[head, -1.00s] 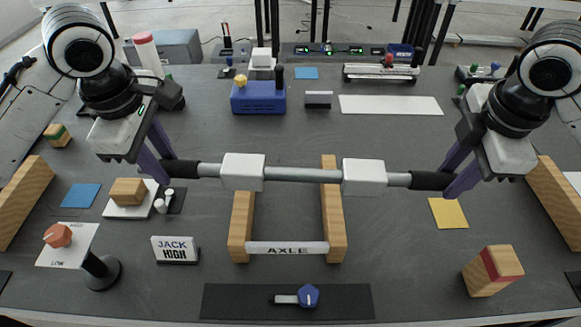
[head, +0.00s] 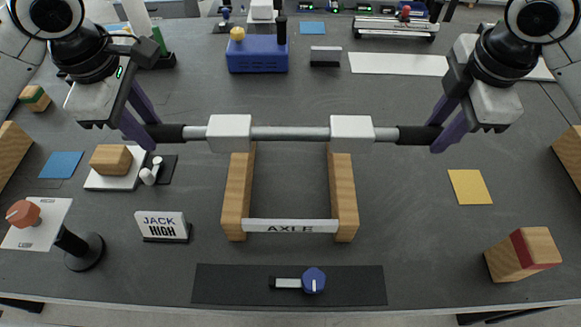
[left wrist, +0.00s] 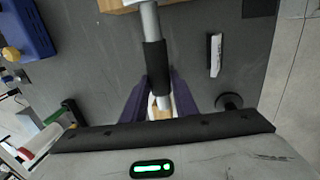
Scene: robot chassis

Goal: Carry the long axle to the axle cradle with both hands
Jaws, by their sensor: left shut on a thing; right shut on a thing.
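The long axle (head: 290,133) is a grey bar with two white blocks and black grips at its ends. It is held level in the head view, over the far ends of the cradle's rails. My left gripper (head: 150,133) is shut on its left black grip, which also shows in the left wrist view (left wrist: 155,62). My right gripper (head: 438,137) is shut on its right black grip. The axle cradle (head: 237,195) has two wooden rails and a front plate marked AXLE. I cannot tell the height gap between axle and rails.
A blue box (head: 258,55) and a small grey block (head: 325,56) stand behind the axle. A JACK HIGH sign (head: 162,225), a wooden block on a white plate (head: 110,159) and a knob stand (head: 84,250) are at left. A red-and-wood block (head: 522,254) is at front right.

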